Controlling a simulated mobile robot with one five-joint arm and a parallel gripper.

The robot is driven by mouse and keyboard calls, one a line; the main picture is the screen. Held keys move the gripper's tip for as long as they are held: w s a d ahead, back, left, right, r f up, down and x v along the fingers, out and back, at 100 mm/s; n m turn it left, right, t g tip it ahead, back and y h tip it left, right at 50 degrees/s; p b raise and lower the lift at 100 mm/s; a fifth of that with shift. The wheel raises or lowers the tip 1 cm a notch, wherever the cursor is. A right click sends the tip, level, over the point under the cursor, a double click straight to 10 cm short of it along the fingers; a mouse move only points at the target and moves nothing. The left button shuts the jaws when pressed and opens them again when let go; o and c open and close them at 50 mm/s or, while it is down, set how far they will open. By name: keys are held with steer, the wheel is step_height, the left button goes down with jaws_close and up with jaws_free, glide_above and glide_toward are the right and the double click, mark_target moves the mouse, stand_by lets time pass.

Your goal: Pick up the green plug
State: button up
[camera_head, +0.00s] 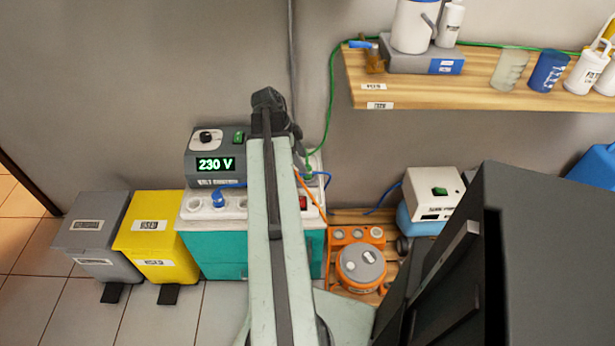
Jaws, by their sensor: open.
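A small green piece that looks like the green plug (308,173) is just right of my arm, at the back of the white-topped teal cabinet (216,255). A green cable (331,95) drops to it from the shelf. It is small, and my arm may hide part of it. My gripper (268,98) is the dark end of my arm, in front of the grey wall, above and left of the green piece and apart from it. The jaws are open; the fingertips are hard to make out, and I see nothing held.
A 230 V unit (214,158) and a blue plug (218,199) are on the cabinet. A wooden shelf (440,97) with bottles juts out at upper right. Orange equipment (361,268) and a white box (433,194) stand right. Yellow (152,240) and grey (92,235) bins stand left.

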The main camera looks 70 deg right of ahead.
mark_target(307, 166)
steer(key=shift+f, duration=0.15)
steer(key=b+x, duration=0.4)
steer(key=x, duration=0.1)
steer(key=shift+d+f+b, duration=0.15)
steer(key=shift+f+b, duration=0.1)
steer(key=shift+b, duration=0.15)
steer(key=shift+r, duration=0.25)
jaws_close()
